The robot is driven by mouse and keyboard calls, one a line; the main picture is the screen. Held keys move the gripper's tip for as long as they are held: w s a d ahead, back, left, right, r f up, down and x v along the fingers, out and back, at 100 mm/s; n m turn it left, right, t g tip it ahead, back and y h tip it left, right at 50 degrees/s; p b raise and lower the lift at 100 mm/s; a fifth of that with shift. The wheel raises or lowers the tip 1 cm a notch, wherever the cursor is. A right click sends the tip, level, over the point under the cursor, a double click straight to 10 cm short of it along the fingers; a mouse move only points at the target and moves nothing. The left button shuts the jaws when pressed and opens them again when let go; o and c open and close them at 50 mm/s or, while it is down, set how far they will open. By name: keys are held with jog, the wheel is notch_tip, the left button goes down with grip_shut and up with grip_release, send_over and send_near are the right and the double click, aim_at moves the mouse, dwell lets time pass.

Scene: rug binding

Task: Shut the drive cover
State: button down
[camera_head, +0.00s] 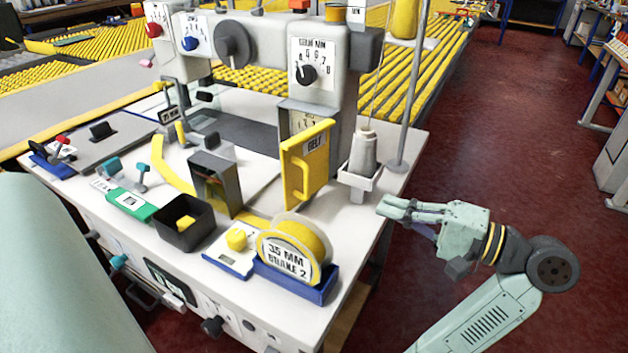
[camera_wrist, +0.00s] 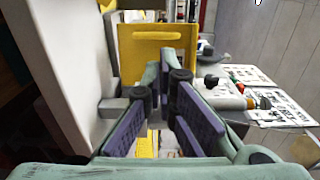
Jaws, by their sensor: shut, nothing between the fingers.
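My gripper (camera_head: 380,207) is to the right of the cover, by the table's right edge, shut and empty, apart from the cover. Its fingers also fill the middle of the wrist view (camera_wrist: 164,110).
A thread cone (camera_head: 364,152) on a white holder stands between the cover and my gripper, with a thin pole (camera_head: 408,110) behind it. A yellow tape roll (camera_head: 300,243) in a blue tray sits in front. The red floor on the right is clear.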

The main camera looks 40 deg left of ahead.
jog(key=p+x, duration=0.2)
jog(key=x, duration=1.1)
jog(key=shift+a, duration=0.15)
